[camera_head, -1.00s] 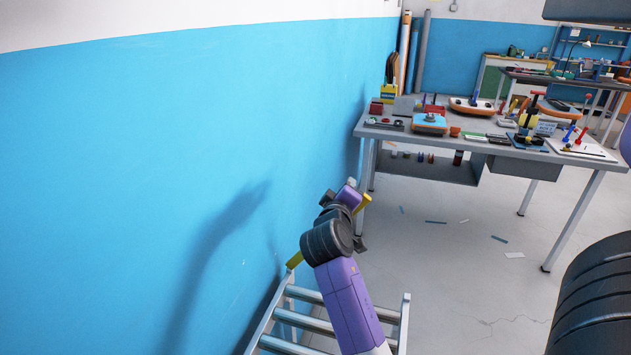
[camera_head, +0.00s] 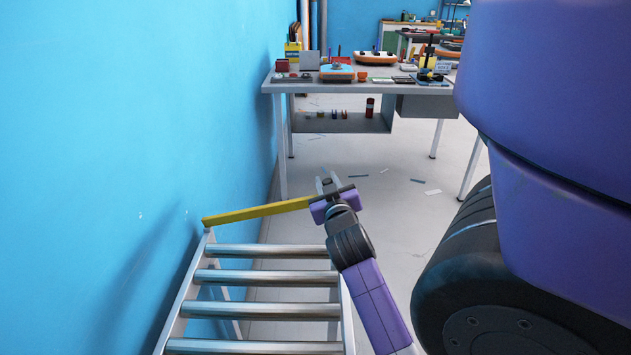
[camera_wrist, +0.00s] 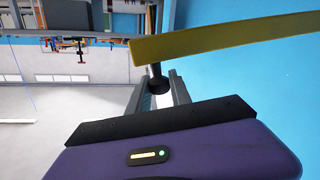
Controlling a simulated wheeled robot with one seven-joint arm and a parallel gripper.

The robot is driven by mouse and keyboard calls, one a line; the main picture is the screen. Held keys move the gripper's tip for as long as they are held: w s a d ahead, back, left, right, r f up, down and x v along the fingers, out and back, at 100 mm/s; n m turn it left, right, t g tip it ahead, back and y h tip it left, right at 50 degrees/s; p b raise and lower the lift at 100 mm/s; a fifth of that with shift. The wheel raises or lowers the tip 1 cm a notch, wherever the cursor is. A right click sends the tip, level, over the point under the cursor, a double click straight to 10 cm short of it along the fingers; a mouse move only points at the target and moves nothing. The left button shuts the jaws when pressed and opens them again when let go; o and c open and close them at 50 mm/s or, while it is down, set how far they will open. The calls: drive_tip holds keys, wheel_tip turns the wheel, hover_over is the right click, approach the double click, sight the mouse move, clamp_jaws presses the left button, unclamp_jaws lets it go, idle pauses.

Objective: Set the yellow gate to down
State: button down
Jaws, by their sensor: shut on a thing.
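The yellow gate (camera_head: 258,211) is a flat bar above the metal rollers in the head view. It runs from a post by the blue wall toward my gripper, close to level, its right end slightly higher in the picture. My gripper (camera_head: 328,182) is at its right end. In the wrist view the gate (camera_wrist: 225,38) crosses the upper right, with a short dark knob (camera_wrist: 155,80) under its near end. My gripper (camera_wrist: 158,92) is shut, its grey fingers on either side of this knob. The exact contact is partly hidden.
A metal roller rack (camera_head: 262,298) stands below the gate, against the blue wall (camera_head: 120,120). A grey workbench (camera_head: 345,86) with tools is beyond it. Clear floor (camera_head: 390,215) lies between them, with a few scraps.

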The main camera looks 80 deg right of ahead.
drive_tip(key=shift+m, duration=0.7)
drive_tip(key=shift+s+d+f+b, duration=0.1)
drive_tip(key=shift+s+f+b, duration=0.2)
drive_tip(key=shift+f+b, duration=0.4)
drive_tip(key=shift+s+a+f+b, duration=0.1)
drive_tip(key=shift+s+f+b, duration=0.25)
drive_tip(key=shift+f, duration=0.55)
drive_tip(key=shift+s+d+f+b, duration=0.1)
drive_tip(key=shift+s+f+b, duration=0.1)
drive_tip(key=shift+f+b, duration=0.55)
drive_tip(key=c, duration=1.2)
unclamp_jaws()
drive_tip(key=v, duration=0.7)
drive_tip(key=shift+a+b, duration=0.4)
drive_tip(key=shift+s+f, duration=0.1)
drive_tip(key=shift+s, duration=0.05)
